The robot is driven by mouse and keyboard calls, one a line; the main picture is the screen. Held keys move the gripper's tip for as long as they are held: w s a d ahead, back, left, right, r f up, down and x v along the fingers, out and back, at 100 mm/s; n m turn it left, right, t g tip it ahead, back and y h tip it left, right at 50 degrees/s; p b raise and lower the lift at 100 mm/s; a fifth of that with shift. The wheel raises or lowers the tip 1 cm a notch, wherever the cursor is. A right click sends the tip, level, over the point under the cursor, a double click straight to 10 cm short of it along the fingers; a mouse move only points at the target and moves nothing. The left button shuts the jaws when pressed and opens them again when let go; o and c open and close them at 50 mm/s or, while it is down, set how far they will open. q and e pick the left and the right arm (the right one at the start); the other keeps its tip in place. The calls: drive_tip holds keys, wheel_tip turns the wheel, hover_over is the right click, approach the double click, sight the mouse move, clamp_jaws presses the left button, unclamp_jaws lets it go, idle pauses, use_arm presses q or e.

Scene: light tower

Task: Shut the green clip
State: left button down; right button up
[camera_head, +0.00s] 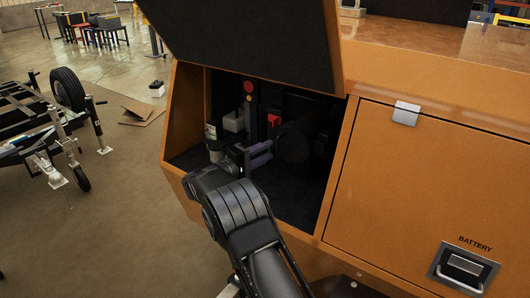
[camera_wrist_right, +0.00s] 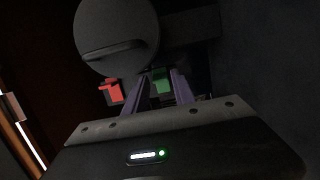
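The green clip (camera_wrist_right: 161,80) shows in the right wrist view, below a large dark round part. It lies in the gap between the two purple fingers of my right gripper (camera_wrist_right: 160,82). The fingers stand apart, and I cannot tell whether either touches the clip. In the head view my right gripper (camera_head: 260,154) reaches into the open, dark compartment of the orange housing (camera_head: 178,120). I cannot make out the green clip in that view. My left gripper is not in view.
A red clip (camera_wrist_right: 110,92) sits left of the fingers in the right wrist view. A raised dark lid (camera_head: 245,40) hangs above the compartment. A closed battery door (camera_head: 425,190) is at the right. A trailer frame with a wheel (camera_head: 67,89) stands at the left.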

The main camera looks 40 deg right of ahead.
clamp_jaws()
idle(0.3)
drive_tip(key=n+t+p, duration=0.1)
drive_tip(key=t+p, duration=0.1)
drive_tip(key=s+d+n+t+p, duration=0.1)
drive_tip(key=t+p, duration=0.1)
drive_tip(key=shift+n+y, duration=0.4)
unclamp_jaws()
drive_tip(key=shift+d, duration=0.1)
